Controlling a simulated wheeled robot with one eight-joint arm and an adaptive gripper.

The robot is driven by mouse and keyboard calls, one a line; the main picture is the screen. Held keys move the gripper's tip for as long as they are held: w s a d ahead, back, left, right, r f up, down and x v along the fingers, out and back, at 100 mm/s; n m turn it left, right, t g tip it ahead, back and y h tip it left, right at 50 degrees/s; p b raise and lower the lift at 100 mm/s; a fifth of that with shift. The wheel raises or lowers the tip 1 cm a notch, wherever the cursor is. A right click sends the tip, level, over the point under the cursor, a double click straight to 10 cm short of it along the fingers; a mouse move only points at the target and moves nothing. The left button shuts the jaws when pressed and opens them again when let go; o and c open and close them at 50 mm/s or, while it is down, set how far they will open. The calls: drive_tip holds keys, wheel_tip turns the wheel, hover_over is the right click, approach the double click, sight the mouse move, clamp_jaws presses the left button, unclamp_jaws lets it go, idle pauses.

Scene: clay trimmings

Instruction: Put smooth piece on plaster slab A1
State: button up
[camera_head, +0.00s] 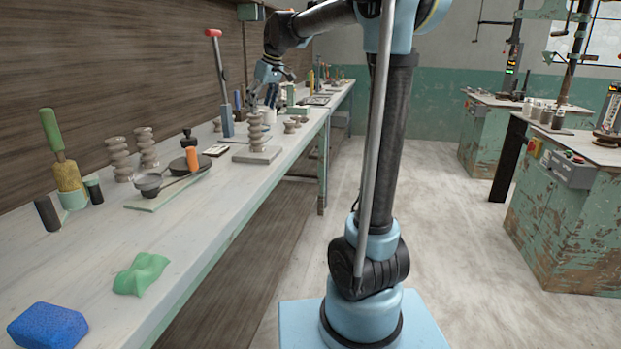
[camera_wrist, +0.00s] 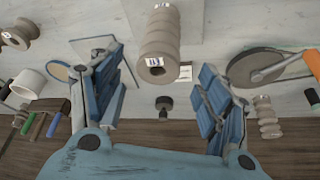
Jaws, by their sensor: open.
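My gripper (camera_wrist: 165,85) is open in the wrist view, its blue fingers spread wide. A grey-beige ribbed clay piece (camera_wrist: 160,32) with a small label and a hole in its end shows between and beyond the fingers, not gripped. A pale slab (camera_wrist: 193,25) shows behind it. In the head view, my gripper (camera_head: 268,84) is over the far part of the bench. A ribbed clay piece (camera_head: 256,129) stands on a pale slab (camera_head: 257,155) nearer the camera. Two more ribbed pieces (camera_head: 119,158) (camera_head: 146,147) stand by the wall. I cannot read which piece is smooth or which slab is A1.
A red-topped upright tool (camera_head: 220,85) stands near my gripper. A dark disc with an orange-handled tool (camera_head: 193,159), a bowl (camera_head: 148,183) and a brush (camera_head: 62,165) stand left along the bench (camera_head: 190,240). A green cloth (camera_head: 141,274) and blue sponge (camera_head: 47,326) lie in front.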

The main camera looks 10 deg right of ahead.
drive_tip(key=s+d+f+m+h, duration=0.1)
drive_tip(key=s+d+f+m, duration=0.1)
drive_tip(key=s+d+f, duration=0.55)
drive_tip(key=s+d+f+m, duration=0.2)
drive_tip(key=s+d+f, duration=0.2)
drive_tip(key=s, duration=0.6)
drive_tip(key=s+d+f+m+h, duration=0.1)
drive_tip(key=s+d+f+m, duration=0.1)
drive_tip(key=s+d+f, duration=0.55)
drive_tip(key=s+d+f+m+h, duration=0.1)
drive_tip(key=s+d+f+m, duration=0.2)
drive_tip(key=s+f, duration=0.7)
drive_tip(key=s+d, duration=0.1)
drive_tip(key=s, duration=0.2)
drive_tip(key=shift+s+f+g, duration=0.3)
drive_tip(key=shift+s+g, duration=0.05)
drive_tip(key=shift+g, duration=0.05)
drive_tip(key=shift+w, duration=0.1)
